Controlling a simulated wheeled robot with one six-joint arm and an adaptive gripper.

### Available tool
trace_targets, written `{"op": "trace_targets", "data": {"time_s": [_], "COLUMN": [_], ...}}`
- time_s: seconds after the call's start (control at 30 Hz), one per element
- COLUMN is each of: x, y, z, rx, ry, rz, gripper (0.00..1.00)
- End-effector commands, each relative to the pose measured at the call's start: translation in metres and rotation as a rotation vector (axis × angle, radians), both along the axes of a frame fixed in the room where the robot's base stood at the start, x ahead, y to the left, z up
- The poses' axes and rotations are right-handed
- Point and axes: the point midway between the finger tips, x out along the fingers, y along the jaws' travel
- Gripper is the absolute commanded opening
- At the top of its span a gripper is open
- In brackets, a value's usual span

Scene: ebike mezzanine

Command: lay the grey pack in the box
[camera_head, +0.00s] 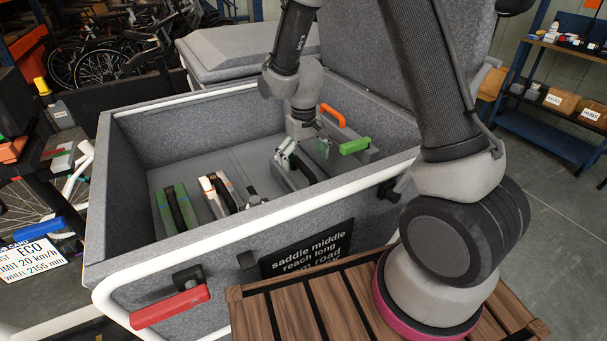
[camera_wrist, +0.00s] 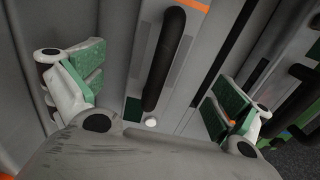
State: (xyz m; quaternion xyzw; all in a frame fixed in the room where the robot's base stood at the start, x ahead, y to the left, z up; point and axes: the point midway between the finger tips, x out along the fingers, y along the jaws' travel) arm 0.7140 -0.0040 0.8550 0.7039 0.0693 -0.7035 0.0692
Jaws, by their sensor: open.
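The box (camera_head: 270,222) is a large open cargo box with grey felt walls and a white frame. A grey pack (camera_head: 290,178) with a black handle is inside its walls, toward the right, and appears to be at the floor. My gripper (camera_head: 304,150) is over this pack, inside the box. In the wrist view the grey pack (camera_wrist: 125,65) lies below, its black handle (camera_wrist: 164,58) between my green-padded fingers. My gripper (camera_wrist: 157,87) is open, with one finger to each side of the handle and visible gaps. The pack's lower part is hidden.
A green pack (camera_head: 167,210) and a white-and-orange pack (camera_head: 217,194) stand in the box's left part. An orange handle (camera_head: 332,115) and a green block (camera_head: 355,145) show to the right of my gripper. A wooden slatted platform (camera_head: 330,305) is in front.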

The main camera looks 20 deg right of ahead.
Motion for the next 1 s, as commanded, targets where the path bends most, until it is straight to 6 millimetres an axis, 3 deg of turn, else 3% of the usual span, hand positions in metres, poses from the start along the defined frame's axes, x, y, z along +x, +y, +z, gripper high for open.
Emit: {"op": "trace_targets", "data": {"time_s": [0.1,0.4,0.47,0.57,0.67,0.8,1.0], "x": [0.0,-0.001,-0.004,-0.015,-0.038,-0.082,-0.158], "y": [0.0,-0.003,-0.009,-0.025,-0.048,-0.08,-0.117], "z": [0.017,0.034,0.048,0.086,0.133,0.19,0.243], "rx": [0.0,0.002,0.006,0.016,0.028,0.038,0.045], "ry": [-0.001,-0.006,-0.019,-0.055,-0.103,-0.168,-0.263], "rz": [0.0,-0.004,-0.01,-0.03,-0.055,-0.092,-0.141], "gripper": [1.0,1.0,1.0,1.0,1.0,1.0,1.0]}}
